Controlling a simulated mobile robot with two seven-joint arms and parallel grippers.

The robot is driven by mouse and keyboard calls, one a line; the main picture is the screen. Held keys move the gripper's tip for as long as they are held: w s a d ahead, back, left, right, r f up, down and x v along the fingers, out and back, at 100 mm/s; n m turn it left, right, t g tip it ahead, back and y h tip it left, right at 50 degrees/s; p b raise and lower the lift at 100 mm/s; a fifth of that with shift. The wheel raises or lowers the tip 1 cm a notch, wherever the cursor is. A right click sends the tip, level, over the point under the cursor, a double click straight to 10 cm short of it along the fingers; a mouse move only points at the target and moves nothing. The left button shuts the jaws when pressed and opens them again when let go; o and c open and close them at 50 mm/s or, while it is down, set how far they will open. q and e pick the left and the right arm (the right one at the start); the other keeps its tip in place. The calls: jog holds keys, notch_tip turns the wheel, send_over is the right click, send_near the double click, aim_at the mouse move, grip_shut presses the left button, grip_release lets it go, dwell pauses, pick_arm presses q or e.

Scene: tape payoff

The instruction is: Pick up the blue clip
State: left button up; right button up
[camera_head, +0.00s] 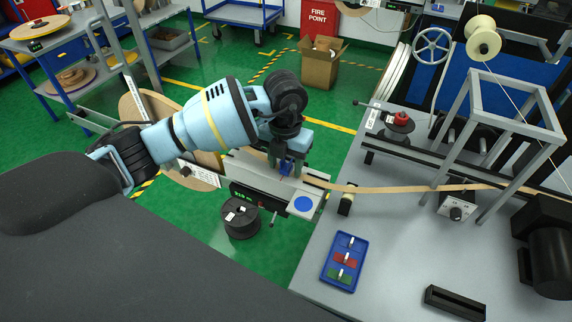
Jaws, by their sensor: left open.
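A blue tray (330,279) lies on the grey bench, with a red clip (342,258) and a green clip (337,274) in it. At its far end a small white lever shows on blue; this looks like a blue clip (349,241), hard to tell from the tray. My left gripper (288,167) points down over the tape rail, left of and beyond the tray. It is open. A small dark blue piece shows between its fingers; I cannot tell whether it is a clip. My right gripper is not in view.
A tan tape (385,189) runs right from the rail to a grey frame (463,115) with a spool. A small black post (346,204) stands by the tape. A black block (455,302) lies near the front. The bench around the tray is clear.

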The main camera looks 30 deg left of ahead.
aim_at(285, 161)
pick_arm(q)
jog(key=shift+c, duration=0.3)
grip_shut()
jog(key=shift+r, duration=0.15)
jog(key=shift+r, duration=0.6)
notch_tip(285, 161, up, 2)
jog(key=shift+r, duration=0.2)
jog(key=s+a, duration=0.3)
jog(key=s, duration=0.4)
jog(key=s+a+r, duration=0.1)
jog(key=s+a, duration=0.2)
jog(key=s, duration=0.5)
jog(key=shift+w+r, duration=0.1)
